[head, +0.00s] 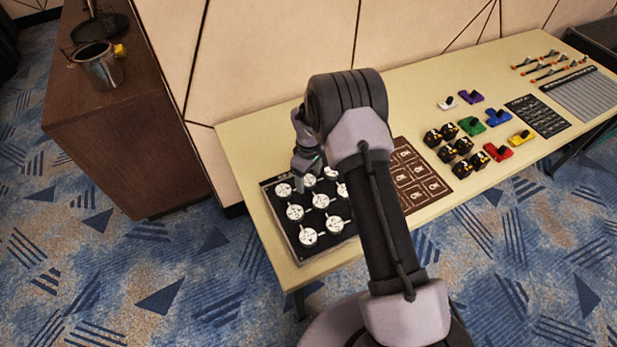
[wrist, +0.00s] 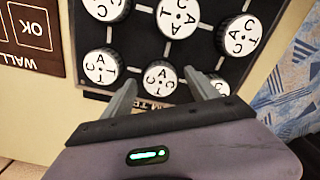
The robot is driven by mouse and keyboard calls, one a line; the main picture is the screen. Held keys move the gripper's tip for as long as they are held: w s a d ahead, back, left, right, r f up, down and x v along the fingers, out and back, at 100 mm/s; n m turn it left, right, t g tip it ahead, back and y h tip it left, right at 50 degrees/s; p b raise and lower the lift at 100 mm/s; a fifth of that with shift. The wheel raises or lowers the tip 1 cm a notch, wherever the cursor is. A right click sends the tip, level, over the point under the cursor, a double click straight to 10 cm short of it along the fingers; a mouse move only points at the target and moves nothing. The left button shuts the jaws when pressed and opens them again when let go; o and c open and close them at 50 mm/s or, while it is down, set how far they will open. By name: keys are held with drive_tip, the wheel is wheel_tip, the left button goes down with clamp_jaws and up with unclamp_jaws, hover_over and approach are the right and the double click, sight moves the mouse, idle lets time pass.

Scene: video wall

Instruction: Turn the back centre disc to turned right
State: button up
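A black panel (head: 285,231) (wrist: 205,52) with several round white discs lies on the left end of the table. The back centre disc (head: 309,181) is partly hidden by my gripper in the head view. In the wrist view this disc (wrist: 160,82) shows whole, with the letters C, A and T on its white face. My gripper (head: 306,172) is over the back row of the panel. In the wrist view my gripper (wrist: 162,80) is open, with one finger on each side of the disc and a gap to it.
Other discs stand close by: the back row's left (head: 283,190) and the middle one (head: 320,200). A brown panel of OK keys (head: 410,178), coloured blocks (head: 498,117) and a dark sheet (head: 537,116) lie further right. A brown cabinet (head: 130,140) with a metal pot stands left.

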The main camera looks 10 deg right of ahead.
drive_tip(key=c, duration=1.3)
drive_tip(key=shift+c, duration=0.2)
drive_tip(key=shift+m, duration=0.4)
drive_tip(key=m+b, duration=0.2)
drive_tip(key=m, duration=0.2)
drive_tip(key=m+b, duration=0.1)
drive_tip(key=m, duration=0.3)
drive_tip(key=shift+m, duration=0.3)
drive_tip(key=m+b, duration=0.2)
drive_tip(key=m, duration=0.2)
drive_tip(key=shift+a+m+b, duration=0.1)
drive_tip(key=shift+m+b, duration=0.35)
drive_tip(key=shift+m, duration=1.65)
